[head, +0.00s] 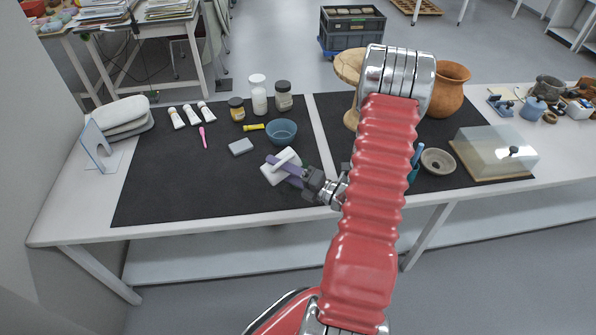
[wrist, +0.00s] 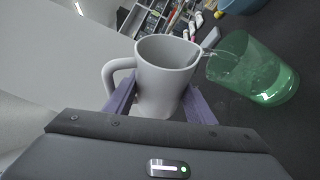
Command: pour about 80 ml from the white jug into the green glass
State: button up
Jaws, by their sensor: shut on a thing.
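The white jug (wrist: 165,75) is held between the purple fingers of my gripper (wrist: 158,100), with its handle on the left in the wrist view. It also shows in the head view (head: 272,174), over the black mat and looking tilted. My gripper (head: 286,170) is shut on its body. The see-through green glass (wrist: 252,72) is just right of the jug in the wrist view. The jug's spout is near the glass's rim, and a clear streak runs from the spout toward the glass. Clear liquid seems to be in the glass; its level is hard to read. I cannot make out the glass in the head view.
A blue bowl (head: 281,132) stands just behind the jug on the black mat (head: 170,185). A grey block (head: 241,147), a pink tool (head: 203,138) and several jars lie nearby. A clear-covered box (head: 495,150) and a grey bowl (head: 437,161) are right. The mat's front left is clear.

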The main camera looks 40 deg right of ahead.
jog(key=shift+r+m, duration=0.3)
jog(key=shift+r, duration=0.15)
jog(key=shift+f, duration=0.1)
jog(key=shift+a+f+n, duration=0.3)
jog(key=shift+f+n, duration=0.1)
jog(key=shift+f, duration=0.25)
jog(key=shift+a+r+n+g, duration=0.15)
jog(key=shift+n+g, duration=0.25)
jog(key=shift+n, duration=0.5)
jog(key=shift+r, duration=0.1)
jog(key=shift+w+d+r+n+g+h+b, duration=0.1)
jog(key=shift+r+n+g+h+b, duration=0.15)
jog(key=shift+n, duration=0.45)
jog(key=shift+w+d+r+n+g+h+b, duration=0.15)
jog(key=shift+n+g+h, duration=0.15)
jog(key=shift+n, duration=0.4)
jog(key=shift+a, duration=0.1)
